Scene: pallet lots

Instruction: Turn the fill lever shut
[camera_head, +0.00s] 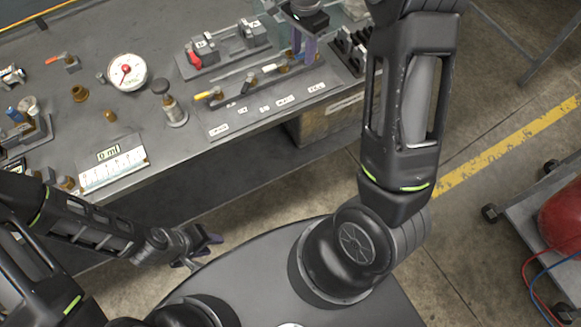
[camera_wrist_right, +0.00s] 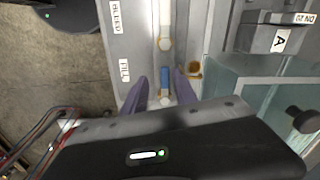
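In the right wrist view, a short blue lever (camera_wrist_right: 165,76) lies beside the label FILL (camera_wrist_right: 123,70), in line with the row of fittings. A brass fitting sits at its near end. My right gripper (camera_wrist_right: 161,88) has its two purple fingers on either side of this lever, with gaps showing; contact is not clear. In the head view my right gripper (camera_head: 303,48) is over the right end of the labelled valve panel (camera_head: 250,125) and hides much of the lever there. My left gripper (camera_head: 204,248) is away from the bench, fingers apart and empty.
A white lever (camera_wrist_right: 165,14) is by the BLEED label (camera_wrist_right: 116,16). On the bench stand a yellow-handled lever (camera_head: 208,95), a round gauge (camera_head: 126,71), a red-handled valve unit (camera_head: 194,57) and a measuring display (camera_head: 112,168). A red tank (camera_head: 562,220) stands on a cart at right.

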